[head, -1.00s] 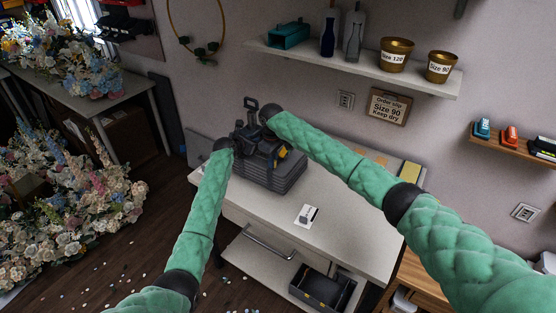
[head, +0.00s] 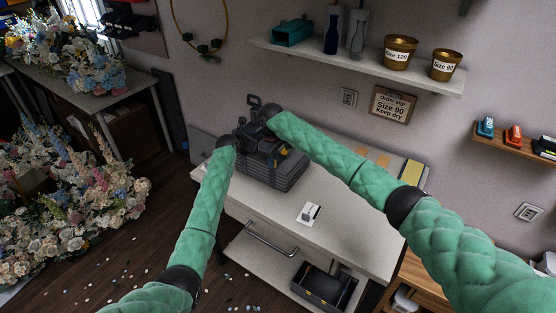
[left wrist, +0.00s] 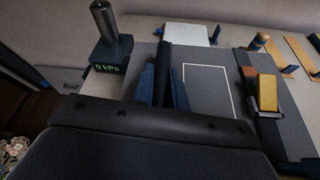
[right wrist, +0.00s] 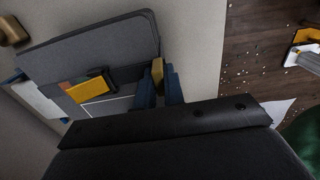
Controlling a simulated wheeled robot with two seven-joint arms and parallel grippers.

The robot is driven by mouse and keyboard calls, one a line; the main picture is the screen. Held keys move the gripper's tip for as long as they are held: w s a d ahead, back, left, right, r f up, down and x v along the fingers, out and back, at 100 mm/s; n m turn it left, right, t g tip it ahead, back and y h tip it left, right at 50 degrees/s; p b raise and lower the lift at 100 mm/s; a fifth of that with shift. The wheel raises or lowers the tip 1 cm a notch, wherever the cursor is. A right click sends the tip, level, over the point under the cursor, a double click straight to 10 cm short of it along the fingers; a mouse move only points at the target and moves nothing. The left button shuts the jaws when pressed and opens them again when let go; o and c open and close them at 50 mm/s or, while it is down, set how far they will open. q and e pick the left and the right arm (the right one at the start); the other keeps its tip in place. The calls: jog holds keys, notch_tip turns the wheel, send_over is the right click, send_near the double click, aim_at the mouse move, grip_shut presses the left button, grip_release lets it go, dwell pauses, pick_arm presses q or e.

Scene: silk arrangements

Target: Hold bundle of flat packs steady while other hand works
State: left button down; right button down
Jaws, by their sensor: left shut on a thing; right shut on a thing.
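The bundle of flat packs (head: 288,178) is a dark grey stack on the white table. In the right wrist view its layered grey sheets (right wrist: 95,48) show, with a yellow block (right wrist: 88,88) on top. My left gripper (head: 254,134) is over the stack. In the left wrist view its blue fingers (left wrist: 163,88) are shut on a narrow dark upright piece (left wrist: 164,58); whether this belongs to the bundle is unclear. My right gripper (head: 281,151) is lower, at the stack's side. Its fingers (right wrist: 158,88) are shut on a yellow-tan tab (right wrist: 157,75) by the stack's edge.
A pump-like device with a "0 kPa" display (left wrist: 110,67) stands beside the left gripper. A white card (head: 308,213) lies on the table (head: 345,225), which has clear room in front. A wall shelf (head: 350,68) with bottles and gold pots hangs above.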

jog(key=shift+s+a, duration=0.3)
jog(key=shift+s, duration=0.1)
jog(key=shift+s+a, duration=0.1)
jog(key=shift+s, duration=0.05)
jog(key=shift+s+a, duration=0.35)
jog(key=shift+s, duration=0.25)
jog(key=shift+s+a, duration=0.45)
jog(key=shift+s, duration=0.1)
jog(key=c, duration=1.5)
grip_release()
jog(key=shift+w+d+r, duration=0.1)
jog(key=shift+r, duration=2.4)
